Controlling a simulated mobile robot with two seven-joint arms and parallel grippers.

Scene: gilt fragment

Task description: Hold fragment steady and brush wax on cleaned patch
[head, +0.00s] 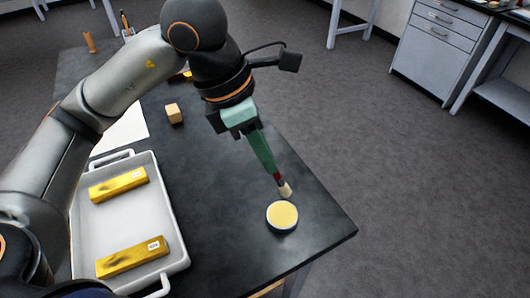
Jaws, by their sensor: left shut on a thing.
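My left gripper (265,155) points down over the right part of the dark table. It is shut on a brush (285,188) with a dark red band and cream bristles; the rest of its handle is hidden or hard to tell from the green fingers. The bristles are just above and behind a round tin of pale yellow wax (282,215); I cannot tell whether they touch its rim. Two gilt fragments (118,185) (133,257) with dark patches and white labels lie in a white tray (125,222). My right gripper is not in view.
The dark table (235,255) is bare around the tin, and its right corner is close by. A small tan block (174,113) and a white sheet (122,130) lie farther back. Grey drawers (440,50) stand across the floor.

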